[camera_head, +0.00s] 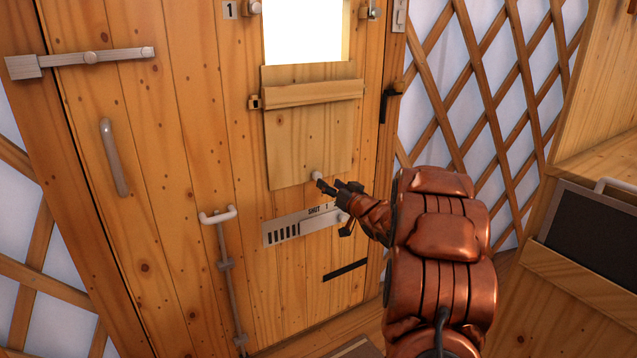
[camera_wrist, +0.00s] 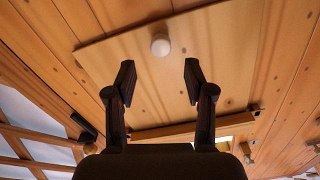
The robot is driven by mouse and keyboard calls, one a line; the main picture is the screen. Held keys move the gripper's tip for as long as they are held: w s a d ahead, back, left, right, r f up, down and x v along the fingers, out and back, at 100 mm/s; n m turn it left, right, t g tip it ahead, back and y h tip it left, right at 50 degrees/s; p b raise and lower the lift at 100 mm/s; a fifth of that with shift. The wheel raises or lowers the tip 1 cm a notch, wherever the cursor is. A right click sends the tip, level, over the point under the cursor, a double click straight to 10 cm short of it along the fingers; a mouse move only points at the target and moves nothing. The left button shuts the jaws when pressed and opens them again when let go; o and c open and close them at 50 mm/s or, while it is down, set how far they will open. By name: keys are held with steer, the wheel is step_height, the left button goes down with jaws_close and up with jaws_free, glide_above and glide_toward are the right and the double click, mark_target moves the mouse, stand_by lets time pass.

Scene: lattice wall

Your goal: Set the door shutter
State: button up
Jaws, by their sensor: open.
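The door shutter (camera_head: 308,142) is a pale wooden panel on the plank door, with a raised bar across its upper part. It sits below a bright window opening (camera_head: 305,30), which is uncovered. A small white knob (camera_head: 317,176) is near the shutter's lower edge; it also shows in the wrist view (camera_wrist: 160,46). My gripper (camera_head: 328,187) is at the lower part of the shutter, close to the knob. In the wrist view my gripper (camera_wrist: 158,80) is open, with the knob beyond and between its fingertips. I cannot tell whether anything touches.
Below the shutter is a slotted vent plate marked SHUT (camera_head: 300,224). A vertical bolt rod (camera_head: 226,262), a grey door handle (camera_head: 113,158) and a top latch bar (camera_head: 98,56) are on the door's left. A wooden cabinet (camera_head: 590,235) stands at right.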

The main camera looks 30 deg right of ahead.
mark_target(319, 177)
steer(key=w+b, duration=0.1)
steer(key=w, duration=0.5)
steer(key=shift+d, duration=0.1)
steer(key=shift+w+r+b, duration=0.1)
steer(key=shift+w+b, duration=0.25)
steer(key=shift+w, duration=0.35)
jaws_close()
